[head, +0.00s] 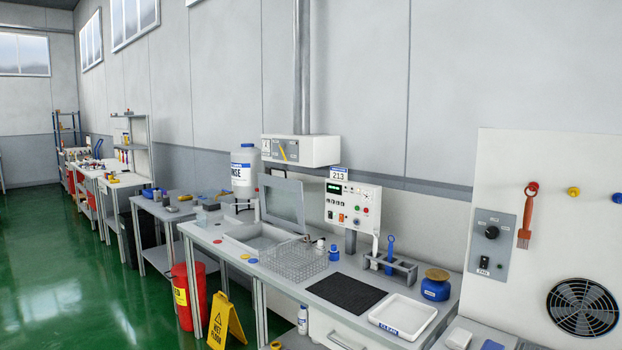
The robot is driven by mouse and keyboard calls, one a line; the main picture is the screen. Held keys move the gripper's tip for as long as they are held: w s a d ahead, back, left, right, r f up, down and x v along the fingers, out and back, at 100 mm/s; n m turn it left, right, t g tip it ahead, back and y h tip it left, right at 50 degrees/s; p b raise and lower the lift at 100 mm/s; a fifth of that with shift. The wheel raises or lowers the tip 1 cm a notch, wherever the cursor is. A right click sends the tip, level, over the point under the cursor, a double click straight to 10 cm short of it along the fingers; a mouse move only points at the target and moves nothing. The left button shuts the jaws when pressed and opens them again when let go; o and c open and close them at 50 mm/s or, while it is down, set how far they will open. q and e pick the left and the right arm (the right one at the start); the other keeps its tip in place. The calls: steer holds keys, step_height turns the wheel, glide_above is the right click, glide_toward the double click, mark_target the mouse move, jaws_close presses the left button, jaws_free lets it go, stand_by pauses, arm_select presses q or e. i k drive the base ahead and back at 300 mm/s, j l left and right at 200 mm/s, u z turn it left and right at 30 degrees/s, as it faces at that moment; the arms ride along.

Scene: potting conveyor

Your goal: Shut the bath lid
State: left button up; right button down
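The bath lid (282,201) is a grey-framed panel that stands raised, nearly upright, at the back of the bath. The bath (236,237) is a shallow grey basin set into the long grey bench, and its top is open. A wire basket (294,262) stands at the basin's right front and may overlap its edge; I cannot tell whether it is partly inside. Neither of my grippers shows in the head view.
Right of the basket lie a black mat (346,293) and a white tray (403,315) marked CLEAN. A control panel (352,205) and a RINSE container (245,172) stand behind. A yellow wet-floor sign (226,322) and a red bin (190,295) stand on the floor in front.

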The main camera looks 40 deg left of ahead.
mark_target(275, 181)
steer(key=u, duration=1.55)
steer(key=i+j+z, duration=0.1)
steer(key=i+j, duration=0.2)
steer(key=i+j+z, duration=0.1)
steer(key=i+j, duration=0.15)
steer(key=j, duration=0.15)
steer(key=i+j+z, duration=0.15)
steer(key=j, duration=0.25)
steer(key=i+j+z, duration=0.1)
steer(key=i+j, duration=0.2)
steer(key=i+j+z, duration=0.1)
steer(key=i+j, duration=0.15)
steer(key=j, duration=0.3)
steer(key=i+j+z, duration=0.1)
steer(key=j, duration=0.3)
steer(key=i+j+z, duration=0.1)
steer(key=i+j, duration=0.15)
steer(key=j, duration=0.25)
steer(key=i+j+z, duration=0.1)
steer(key=j, duration=0.35)
steer(key=i, duration=0.1)
